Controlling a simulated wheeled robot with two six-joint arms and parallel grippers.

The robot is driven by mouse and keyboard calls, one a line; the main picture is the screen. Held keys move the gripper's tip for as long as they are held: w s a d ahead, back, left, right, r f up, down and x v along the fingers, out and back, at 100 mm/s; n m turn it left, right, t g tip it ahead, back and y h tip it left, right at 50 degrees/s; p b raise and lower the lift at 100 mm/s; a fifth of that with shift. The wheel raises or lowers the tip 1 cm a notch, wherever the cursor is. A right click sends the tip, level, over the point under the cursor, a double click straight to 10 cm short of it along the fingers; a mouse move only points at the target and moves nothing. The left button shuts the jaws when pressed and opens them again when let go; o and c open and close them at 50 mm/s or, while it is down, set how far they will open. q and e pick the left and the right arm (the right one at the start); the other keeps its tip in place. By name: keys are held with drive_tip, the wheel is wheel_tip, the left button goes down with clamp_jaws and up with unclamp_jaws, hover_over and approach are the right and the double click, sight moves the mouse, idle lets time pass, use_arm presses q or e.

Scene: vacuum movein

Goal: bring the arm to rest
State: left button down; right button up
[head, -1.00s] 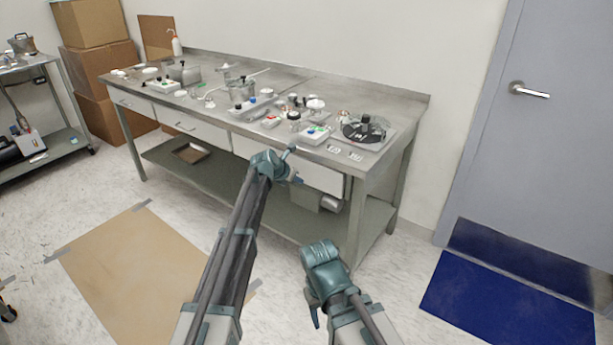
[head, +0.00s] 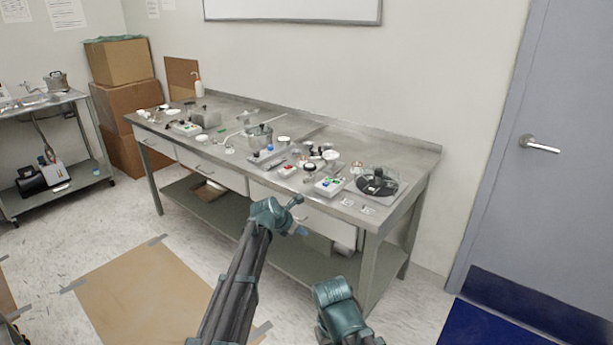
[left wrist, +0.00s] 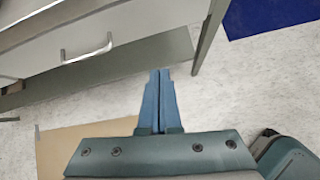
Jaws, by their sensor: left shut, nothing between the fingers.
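My left arm comes in from the lower part of the head view and its wrist is in front of the steel workbench (head: 320,147). My left gripper (head: 301,231) is small and mostly hidden behind the wrist there. In the left wrist view its two blue fingers (left wrist: 159,78) are together, with nothing between them. They point over the floor and toward the bench's lower shelf (left wrist: 130,68), below a drawer. Part of my right arm shows at the bottom of the head view; its gripper is not visible.
The bench top holds a black round device (head: 377,184), a metal beaker (head: 259,136) and several small items. A brown floor mat (head: 145,296) lies at lower left, a blue mat (head: 488,328) by the grey door (head: 545,190). Cardboard boxes (head: 122,108) and a cart (head: 62,186) stand at left.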

use_arm(q)
drive_tip(key=s+r+m+g+y+p, duration=0.1)
drive_tip(key=s+m+g+y+p, duration=0.1)
drive_tip(key=s+m, duration=0.8)
drive_tip(key=s+a+r+m+g+y+p, duration=0.1)
drive_tip(key=s+m+p, duration=0.3)
drive_tip(key=s+m, duration=0.6)
drive_tip(key=s+a+r+m+g+y+p, duration=0.1)
drive_tip(key=s+r+m+g+y+p, duration=0.1)
drive_tip(key=s+m, duration=0.8)
drive_tip(key=s+g+y+p, duration=0.1)
drive_tip(key=s+g, duration=0.1)
drive_tip(key=s, duration=0.7)
drive_tip(key=shift+s+r+y, duration=0.25)
drive_tip(key=shift+s+y, duration=0.05)
